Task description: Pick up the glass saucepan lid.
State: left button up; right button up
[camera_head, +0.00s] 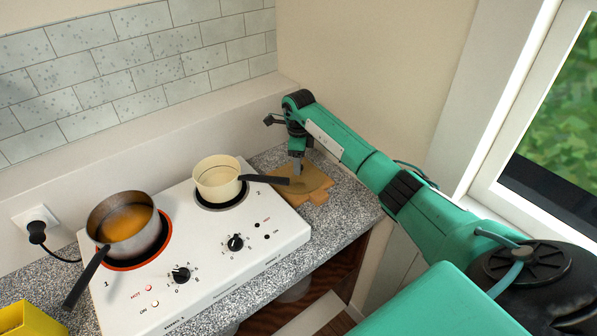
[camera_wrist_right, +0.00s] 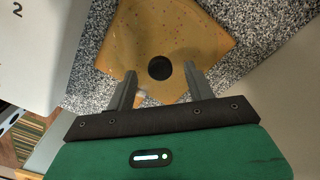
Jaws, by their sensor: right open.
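The glass saucepan lid shows by its round dark knob (camera_wrist_right: 159,68) in the right wrist view. Its clear glass is hard to make out against the wooden board (camera_wrist_right: 224,45) beneath it. In the head view the board (camera_head: 318,197) lies on the counter right of the hob, and the lid is largely hidden by my gripper and a pan handle. My right gripper (camera_head: 297,168) points down over the board. In the wrist view its open fingers (camera_wrist_right: 160,76) stand either side of the knob, with nothing held. My left gripper is not in view.
A cream saucepan (camera_head: 217,183) stands on the right burner, its dark handle reaching over the board. A brown pan (camera_head: 124,227) with orange contents sits on the red-ringed left burner of the white hob (camera_head: 206,252). A wall rises behind the board; a yellow box (camera_head: 30,320) is front left.

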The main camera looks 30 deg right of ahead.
jog(key=shift+f, duration=0.95)
jog(key=c, duration=1.1)
jog(key=shift+r, duration=0.15)
